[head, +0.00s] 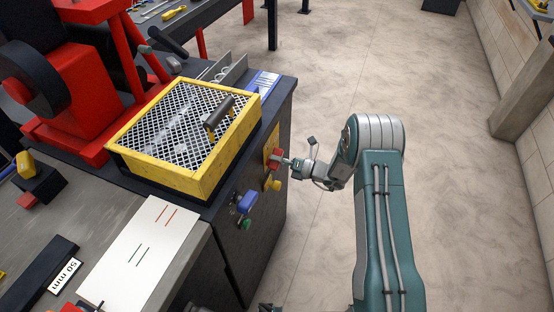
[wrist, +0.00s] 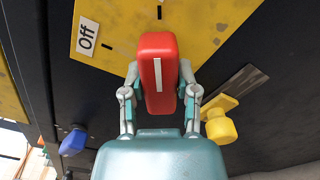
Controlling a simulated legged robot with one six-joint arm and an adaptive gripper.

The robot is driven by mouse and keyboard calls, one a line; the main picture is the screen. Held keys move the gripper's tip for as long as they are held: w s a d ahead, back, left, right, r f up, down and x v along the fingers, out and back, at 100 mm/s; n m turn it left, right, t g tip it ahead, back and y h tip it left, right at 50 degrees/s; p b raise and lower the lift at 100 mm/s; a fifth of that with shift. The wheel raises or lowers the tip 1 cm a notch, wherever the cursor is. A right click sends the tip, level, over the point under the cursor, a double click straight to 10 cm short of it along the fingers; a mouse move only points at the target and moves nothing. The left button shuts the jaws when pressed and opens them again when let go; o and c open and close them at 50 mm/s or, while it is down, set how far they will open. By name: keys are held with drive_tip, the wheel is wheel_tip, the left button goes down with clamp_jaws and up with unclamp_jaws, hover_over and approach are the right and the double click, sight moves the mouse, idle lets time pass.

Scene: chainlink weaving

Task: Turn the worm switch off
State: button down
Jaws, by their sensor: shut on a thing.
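The worm switch is a red knob (wrist: 157,72) with a white line along its face, mounted on a yellow plate (wrist: 210,32) with black marks. A white "Off" label (wrist: 87,36) is on the plate, to the left of the knob in the wrist view. The knob's white line points roughly straight up the picture, toward a black mark. My gripper (wrist: 160,88) has its fingers on both sides of the knob and is shut on it. In the head view my gripper (head: 283,162) reaches the red knob (head: 275,161) on the cabinet's side. The plate's lower part is hidden.
A yellow knob (wrist: 220,127) is at right below the switch, and a blue knob (wrist: 73,142) is at left. A yellow-framed mesh guard (head: 185,135) sits on the cabinet top. The floor (head: 440,100) at right is clear.

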drive_tip(key=shift+f, duration=0.1)
drive_tip(key=n, duration=0.6)
drive_tip(key=shift+s, duration=0.2)
drive_tip(key=n, duration=0.5)
drive_tip(key=shift+s+a, duration=0.1)
drive_tip(key=shift+s, duration=0.15)
drive_tip(key=shift+n, duration=0.4)
drive_tip(key=shift+c, duration=1.8)
unclamp_jaws()
drive_tip(key=shift+r, duration=0.2)
